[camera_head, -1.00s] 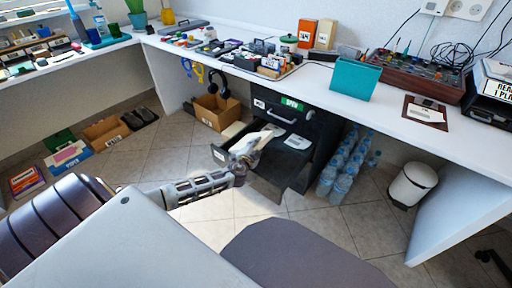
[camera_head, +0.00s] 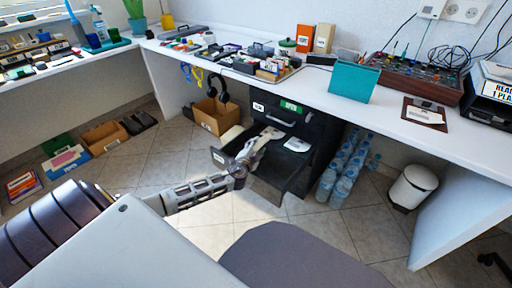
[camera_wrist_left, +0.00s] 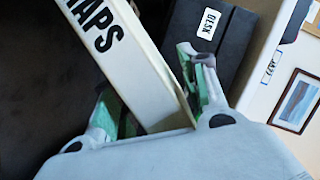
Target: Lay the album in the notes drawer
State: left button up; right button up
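In the left wrist view a thick white album (camera_wrist_left: 135,75), with large black letters ending in "APS", runs between the fingers of my left gripper (camera_wrist_left: 150,85). The green finger pads lie against its two sides, and its far end passes out of the frame. In the head view my left gripper (camera_head: 258,146) is over the open dark drawer (camera_head: 275,180); the album is hard to make out there. A small white item (camera_head: 296,144) lies in the drawer. A dark front labelled "DESK" (camera_wrist_left: 215,50) shows beyond the fingers. My right gripper is not in view.
The drawer is pulled out of a black cabinet (camera_head: 322,125) under the white desk (camera_head: 400,115). A white bin (camera_head: 412,186) is farther right.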

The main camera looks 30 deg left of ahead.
pick_arm(q)
jog(key=f, duration=0.1)
jog(key=s+f, duration=0.1)
jog(key=f, duration=0.1)
jog(key=shift+s+d+f, duration=0.25)
jog(key=shift+s+f, duration=0.05)
jog(key=shift+f, duration=0.05)
jog(key=shift+s, duration=0.1)
jog(key=shift+s+d+r, duration=0.4)
jog(key=shift+s+r, duration=0.55)
jog(key=shift+s, duration=0.65)
jog(key=shift+s+d+r, duration=0.45)
jog(key=shift+s+r, duration=0.5)
jog(key=shift+s, duration=0.7)
jog(key=shift+s+d+r, duration=0.4)
jog(key=shift+s+r, duration=0.55)
jog(key=shift+s, duration=0.65)
jog(key=shift+d, duration=0.15)
